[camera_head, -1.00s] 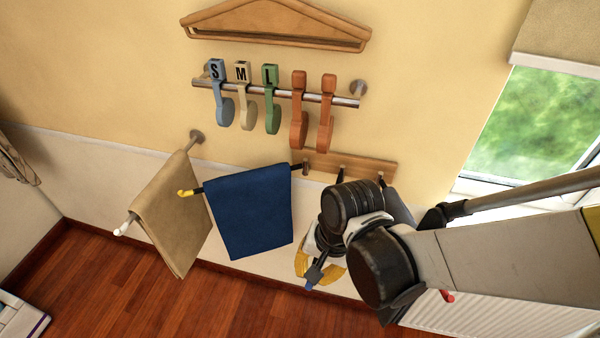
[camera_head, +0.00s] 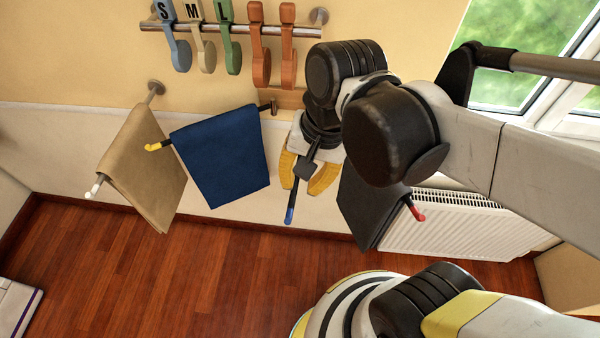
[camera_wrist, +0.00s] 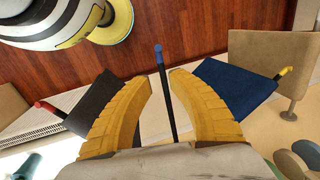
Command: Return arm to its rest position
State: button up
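My arm reaches in from the right in the head view, bent at its dark joints. My gripper (camera_head: 302,187) points down near the wall, its two yellow fingers apart. In the wrist view the open fingers (camera_wrist: 160,78) have a gap between them. A black peg with a blue tip (camera_head: 289,214) shows in that gap; in the wrist view the peg (camera_wrist: 164,85) seems clear of both fingers. No cloth is between the fingers. The blue cloth (camera_head: 222,158) hangs left of my gripper, and a black cloth (camera_head: 362,205) hangs to its right.
A tan cloth (camera_head: 145,168) hangs at the left. Several coloured hangers (camera_head: 230,45) hang on a rail above. A white radiator (camera_head: 455,222) and a window (camera_head: 530,50) are on the right. Wooden floor (camera_head: 130,270) lies open at lower left.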

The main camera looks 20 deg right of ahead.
dwell(0.4)
jog(key=w+d+f+n+t+h+b, duration=0.1)
jog(key=w+d+f+n+t+b, duration=0.1)
jog(key=b, duration=0.5)
jog(key=w+d+f+n+t+h+b, duration=0.1)
jog(key=w+d+f+n+t+b, duration=0.1)
jog(key=f+b, duration=0.5)
jog(key=d+f+n+t, duration=0.1)
jog(key=d+f+t, duration=0.1)
jog(key=d, duration=0.1)
jog(key=shift+w+d+b, duration=0.4)
